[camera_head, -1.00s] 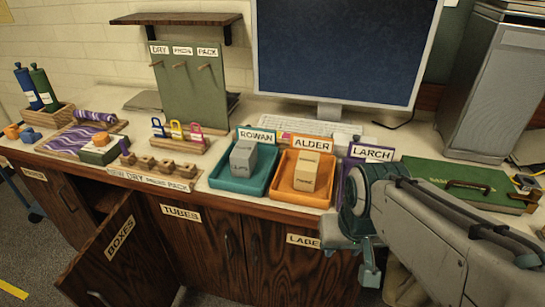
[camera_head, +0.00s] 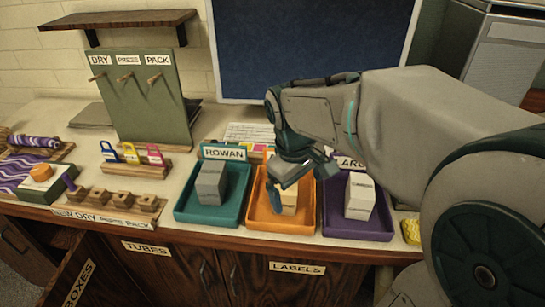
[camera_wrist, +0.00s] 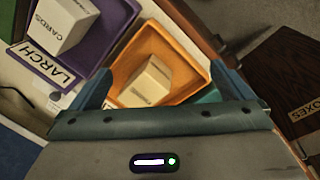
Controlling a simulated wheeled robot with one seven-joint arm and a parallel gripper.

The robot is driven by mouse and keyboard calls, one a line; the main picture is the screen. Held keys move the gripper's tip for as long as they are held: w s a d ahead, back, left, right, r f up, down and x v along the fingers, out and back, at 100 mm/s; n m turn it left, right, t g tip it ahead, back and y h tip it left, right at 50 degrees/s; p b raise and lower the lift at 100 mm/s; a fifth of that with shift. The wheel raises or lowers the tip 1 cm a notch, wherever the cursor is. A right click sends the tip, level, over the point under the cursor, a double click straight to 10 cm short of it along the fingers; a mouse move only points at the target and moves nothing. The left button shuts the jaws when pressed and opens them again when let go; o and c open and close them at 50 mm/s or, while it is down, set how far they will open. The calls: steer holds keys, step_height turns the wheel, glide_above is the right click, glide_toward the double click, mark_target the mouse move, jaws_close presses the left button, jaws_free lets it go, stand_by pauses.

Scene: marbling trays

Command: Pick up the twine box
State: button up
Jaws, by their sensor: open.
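My gripper (camera_head: 292,176) is open and empty, above the orange tray (camera_head: 284,226) in the middle of three. A cream box (camera_head: 289,203) stands in this tray, partly hidden by my gripper in the head view. In the wrist view, the cream box (camera_wrist: 152,80) shows between and beyond the spread fingers (camera_wrist: 165,86), with no visible grip on it. A grey box (camera_head: 211,182) stands in the teal tray (camera_head: 205,220), and a white box (camera_head: 360,196) in the purple tray (camera_head: 357,233). The white box reads CARDS in the wrist view. I cannot read which box says twine.
Name signs ROWAN (camera_head: 224,152) and LARCH stand behind the outer trays; LARCH is partly hidden by my arm. A green pegboard (camera_head: 140,100), coloured padlocks (camera_head: 132,153) and a wooden peg rack (camera_head: 115,203) are left. A cabinet door hangs open below left.

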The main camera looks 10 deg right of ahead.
mark_target(288, 190)
steer(key=w+a+f+n+g+h+p, duration=0.1)
steer(key=w+a+n+g+h, duration=0.2)
steer(key=w+n, duration=0.75)
steer(key=shift+m+t, duration=0.5)
steer(key=shift+m, duration=0.45)
steer(key=w+x, duration=0.1)
steer(key=x, duration=0.8)
steer(key=w+a+x, duration=0.1)
steer(key=x, duration=0.3)
steer(key=shift+w+f+p, duration=0.25)
steer(key=shift+f+p, duration=0.15)
steer(key=shift+f, duration=0.15)
steer(key=c, duration=0.8)
steer(key=shift+c, duration=0.2)
